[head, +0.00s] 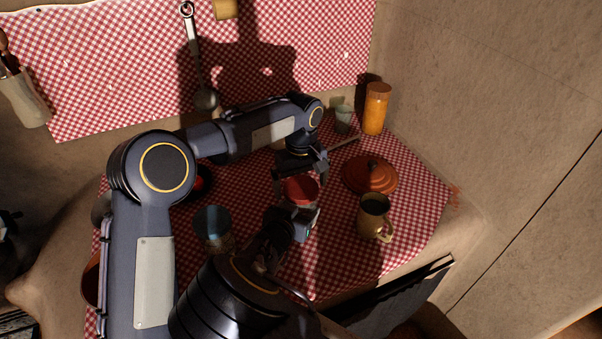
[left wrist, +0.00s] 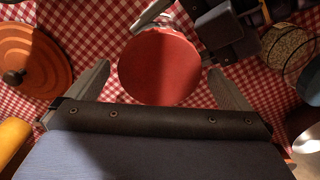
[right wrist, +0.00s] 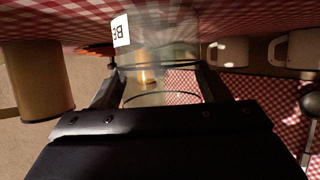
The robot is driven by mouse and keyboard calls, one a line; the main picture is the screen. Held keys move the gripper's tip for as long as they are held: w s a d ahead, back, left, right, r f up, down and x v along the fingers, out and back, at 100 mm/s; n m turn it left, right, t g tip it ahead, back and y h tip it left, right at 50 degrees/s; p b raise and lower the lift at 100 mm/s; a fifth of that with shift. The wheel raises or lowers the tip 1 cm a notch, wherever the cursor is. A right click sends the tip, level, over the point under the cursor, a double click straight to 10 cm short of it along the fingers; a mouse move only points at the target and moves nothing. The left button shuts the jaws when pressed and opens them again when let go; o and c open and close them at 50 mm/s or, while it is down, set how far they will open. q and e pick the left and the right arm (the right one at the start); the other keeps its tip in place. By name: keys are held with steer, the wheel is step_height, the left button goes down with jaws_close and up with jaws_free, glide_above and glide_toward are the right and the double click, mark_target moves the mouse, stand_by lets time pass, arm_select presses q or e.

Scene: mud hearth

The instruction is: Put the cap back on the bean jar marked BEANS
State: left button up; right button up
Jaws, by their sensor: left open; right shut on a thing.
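A red round cap (head: 300,188) shows near the middle of the checked cloth. In the left wrist view the cap (left wrist: 160,66) lies between the fingers of my left gripper (left wrist: 160,75), which is open above it. The left gripper (head: 301,170) is also in the head view. My right gripper (right wrist: 157,85) is shut on a clear glass jar (right wrist: 155,55) with a white label reading "BE"; the rest is cut off. In the head view the right gripper (head: 303,220) is just below the cap. Whether the cap touches the jar's rim is hidden.
An orange pot lid (head: 370,175) and a mustard mug (head: 374,216) stand to the right.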

arm_select(q)
steer(key=shift+f, duration=0.1)
steer(key=shift+c, duration=0.4)
steer(key=c, duration=1)
steer(key=shift+o, duration=0.2)
steer(key=m, duration=1.9)
steer(key=shift+m, duration=0.3)
